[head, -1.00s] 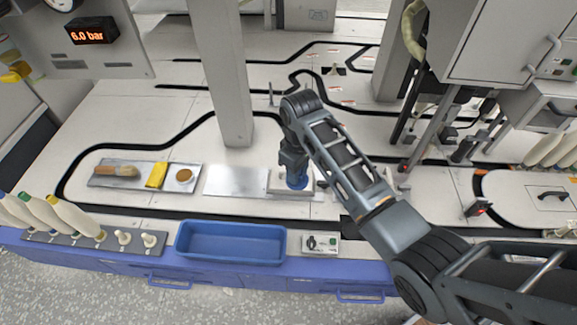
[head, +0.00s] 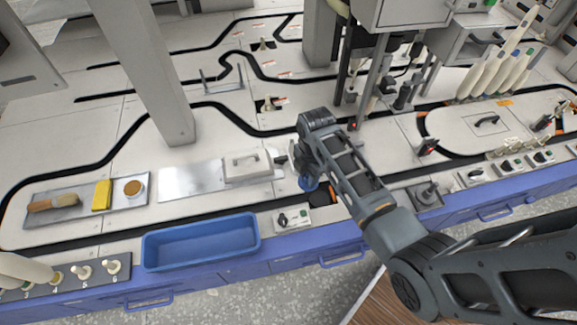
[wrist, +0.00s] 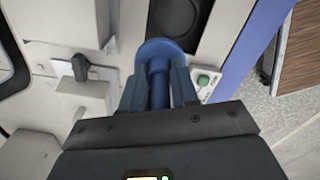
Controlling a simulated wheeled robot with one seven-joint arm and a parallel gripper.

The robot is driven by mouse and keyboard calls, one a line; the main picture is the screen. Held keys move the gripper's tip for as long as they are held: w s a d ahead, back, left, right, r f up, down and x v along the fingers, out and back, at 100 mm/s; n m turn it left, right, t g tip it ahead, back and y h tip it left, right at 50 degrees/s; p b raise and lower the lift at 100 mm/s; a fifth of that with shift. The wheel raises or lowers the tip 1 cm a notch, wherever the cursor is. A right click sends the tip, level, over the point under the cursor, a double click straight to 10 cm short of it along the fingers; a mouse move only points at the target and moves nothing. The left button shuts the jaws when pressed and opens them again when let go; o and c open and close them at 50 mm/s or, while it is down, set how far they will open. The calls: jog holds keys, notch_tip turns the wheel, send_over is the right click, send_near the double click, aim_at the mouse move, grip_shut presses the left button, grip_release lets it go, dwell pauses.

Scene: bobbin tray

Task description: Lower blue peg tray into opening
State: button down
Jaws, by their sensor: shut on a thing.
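The blue peg tray is held in my gripper. In the wrist view the blue peg tray (wrist: 157,48) shows a rounded blue plate with an upright blue peg between the fingers. My gripper (wrist: 158,88) is shut on that peg. In the head view the tray (head: 308,184) hangs under my gripper (head: 304,168), partly hidden by my arm. The dark opening (head: 346,199) in the worktop lies just right of the tray, partly behind my arm. In the wrist view the opening (wrist: 200,25) is just beyond the tray, which appears to overlap its near edge.
A small control box (head: 292,220) with a green button is close to the tray. A blue bin (head: 200,243) stands at the front edge. Posts and machines stand behind.

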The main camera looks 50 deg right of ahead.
jog(key=s+d+f+n, duration=0.2)
jog(key=s, duration=0.2)
jog(key=b, duration=0.7)
send_over(319, 199)
notch_tip(319, 199, down, 6)
jog(key=shift+d+r+p, duration=0.1)
jog(key=shift+p, duration=0.9)
dwell(0.8)
jog(key=shift+f+b, duration=0.4)
jog(key=shift+f, duration=0.3)
dwell(0.4)
jog(key=c, duration=1.1)
grip_release()
jog(key=shift+c, duration=0.2)
jog(key=shift+r, duration=0.15)
notch_tip(319, 199, up, 11)
jog(key=p, duration=1.2)
